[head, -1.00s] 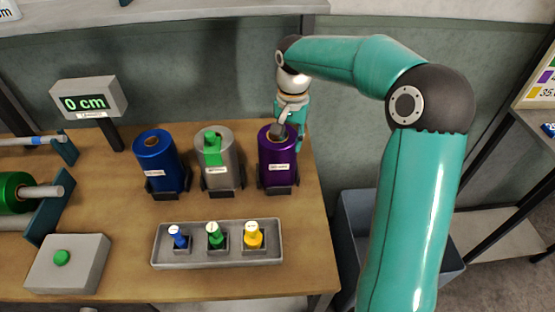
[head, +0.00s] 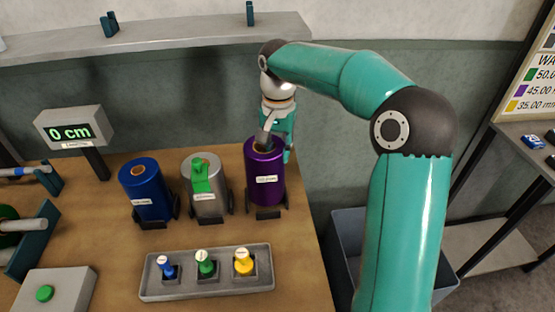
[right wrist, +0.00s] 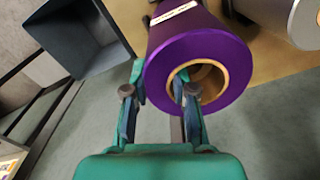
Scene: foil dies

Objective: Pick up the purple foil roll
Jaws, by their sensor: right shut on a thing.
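The purple foil roll (head: 265,178) stands upright with a white label at the right end of the row of rolls. Its top sits higher than the tops of the neighbouring rolls, and it appears raised out of its dark holder (head: 268,212). My right gripper (head: 266,140) is shut on the roll's wall at the top end. In the right wrist view, the gripper (right wrist: 160,88) has one finger in the cardboard core of the purple roll (right wrist: 185,45) and the other outside it. My left gripper is in neither current view.
A silver roll (head: 207,198) with a green piece on top and a blue roll (head: 147,190) stand to the left. A grey tray (head: 205,289) with blue, green and yellow pegs lies in front. A grey bin (head: 350,222) is right of the table. A shelf (head: 160,36) runs behind.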

